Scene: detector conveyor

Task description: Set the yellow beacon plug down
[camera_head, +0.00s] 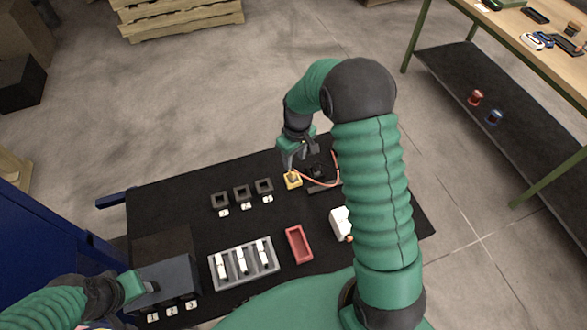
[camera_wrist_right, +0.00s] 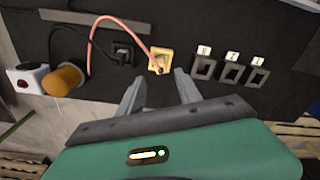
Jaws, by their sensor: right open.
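The yellow plug (camera_head: 292,181) is on the black mat, with a salmon-coloured cable running from it. In the right wrist view the yellow plug (camera_wrist_right: 160,58) shows as a squarish block just beyond the fingertips, with the cable end at its middle. I cannot tell whether it sits on or in something. My right gripper (camera_head: 298,160) is over the plug. Its fingers (camera_wrist_right: 158,90) are apart with nothing between them. My left gripper (camera_head: 136,286) is at the lower left, by a grey box; its jaws are not clear.
Three dark square sockets (camera_head: 242,194) with number labels stand beside the plug. A black block (camera_wrist_right: 123,50) with a black cable is on its other side. A grey rack (camera_head: 228,284), a red tray (camera_head: 299,245) and a white box (camera_head: 340,221) occupy the near mat.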

